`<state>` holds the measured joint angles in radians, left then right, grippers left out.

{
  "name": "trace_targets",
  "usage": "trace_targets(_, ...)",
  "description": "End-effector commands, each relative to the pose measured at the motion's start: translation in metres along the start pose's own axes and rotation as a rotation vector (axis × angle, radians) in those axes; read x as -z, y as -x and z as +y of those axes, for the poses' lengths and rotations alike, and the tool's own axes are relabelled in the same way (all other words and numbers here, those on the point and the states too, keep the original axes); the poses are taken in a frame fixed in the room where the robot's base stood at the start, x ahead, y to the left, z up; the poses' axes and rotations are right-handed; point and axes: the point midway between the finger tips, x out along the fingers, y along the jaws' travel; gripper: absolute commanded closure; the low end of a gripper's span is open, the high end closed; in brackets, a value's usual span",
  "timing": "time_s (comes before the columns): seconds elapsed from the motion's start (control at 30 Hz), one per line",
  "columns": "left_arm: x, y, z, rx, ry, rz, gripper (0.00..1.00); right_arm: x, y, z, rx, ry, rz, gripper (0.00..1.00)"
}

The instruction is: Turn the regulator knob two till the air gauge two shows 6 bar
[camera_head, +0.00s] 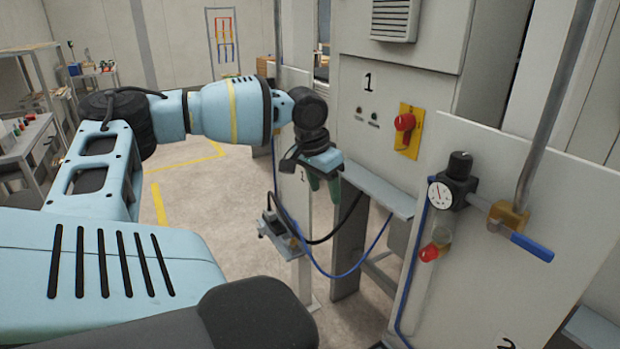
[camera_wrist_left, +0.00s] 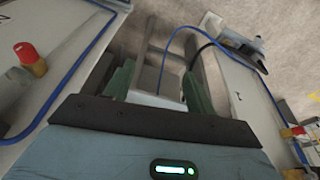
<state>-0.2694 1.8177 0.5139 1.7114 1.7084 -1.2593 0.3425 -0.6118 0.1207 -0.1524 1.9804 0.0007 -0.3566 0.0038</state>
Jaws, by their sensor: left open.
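The black regulator knob (camera_head: 460,164) sits on top of a dark regulator body on the right-hand panel, whose label at the bottom edge is cut off and looks like a 2. The round white air gauge (camera_head: 440,195) faces out at its left; its needle is too small to read. My left gripper (camera_head: 325,187) hangs open and empty, pointing down, to the left of the gauge and well apart from it. Its green fingers (camera_wrist_left: 158,88) stand apart in the left wrist view. Neither knob nor gauge can be made out there. My right gripper is not in view.
A blue-handled lever valve (camera_head: 532,247) and a pipe stand right of the regulator. A red button (camera_head: 429,252) sits below the gauge. Panel 1 has a red switch (camera_head: 404,122) on a yellow plate. A blue hose (camera_head: 352,270) hangs below my left gripper.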

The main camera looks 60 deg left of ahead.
Motion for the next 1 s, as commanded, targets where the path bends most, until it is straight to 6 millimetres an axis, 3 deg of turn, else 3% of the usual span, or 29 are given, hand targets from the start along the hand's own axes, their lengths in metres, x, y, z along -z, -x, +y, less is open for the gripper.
trace_targets(0.3,-0.01,-0.018,-0.012,0.004,0.005,0.01,0.45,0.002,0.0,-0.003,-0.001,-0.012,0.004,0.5)
trace_targets(0.87,-0.011,-0.021,-0.013,0.005,0.007,0.01,0.45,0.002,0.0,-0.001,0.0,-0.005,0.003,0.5)
trace_targets(1.0,-0.027,-0.047,-0.026,0.006,0.017,0.014,0.45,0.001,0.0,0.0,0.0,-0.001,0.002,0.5)
